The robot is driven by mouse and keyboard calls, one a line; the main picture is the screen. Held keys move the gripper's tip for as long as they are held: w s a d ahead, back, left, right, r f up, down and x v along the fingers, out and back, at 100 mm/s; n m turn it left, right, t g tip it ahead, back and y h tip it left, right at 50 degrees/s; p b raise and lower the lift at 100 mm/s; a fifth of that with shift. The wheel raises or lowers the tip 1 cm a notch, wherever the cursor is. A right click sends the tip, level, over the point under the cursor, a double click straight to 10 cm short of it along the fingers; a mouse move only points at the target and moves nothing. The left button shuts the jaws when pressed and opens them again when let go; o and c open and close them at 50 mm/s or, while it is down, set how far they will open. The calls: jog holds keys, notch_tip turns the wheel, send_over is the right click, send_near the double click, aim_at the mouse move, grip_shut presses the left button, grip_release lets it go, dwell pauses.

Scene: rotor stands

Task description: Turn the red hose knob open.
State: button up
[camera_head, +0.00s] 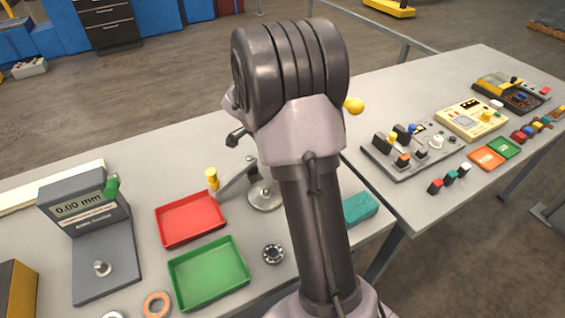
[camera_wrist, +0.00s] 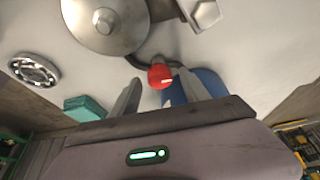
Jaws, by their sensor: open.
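The red hose knob (camera_wrist: 160,76) shows in the wrist view, with a dark curved hose or pipe (camera_wrist: 140,62) at its base. My gripper (camera_wrist: 158,88) is open, with one grey finger on each side of the knob in that picture. The knob appears near the fingertips, and I cannot tell how deep it lies between them. No finger is seen touching it. In the head view my own arm hides both the knob and my gripper.
A round metal disc (camera_wrist: 103,24) and a ring bearing (camera_wrist: 35,71) lie near the knob. A teal block (camera_head: 360,207) is at the bench edge. Red (camera_head: 190,218) and green (camera_head: 208,272) trays and a gauge (camera_head: 84,207) stand left. A yellow ball (camera_head: 353,105) shows beside my arm.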

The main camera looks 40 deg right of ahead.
jog(key=shift+c, duration=0.4)
grip_shut()
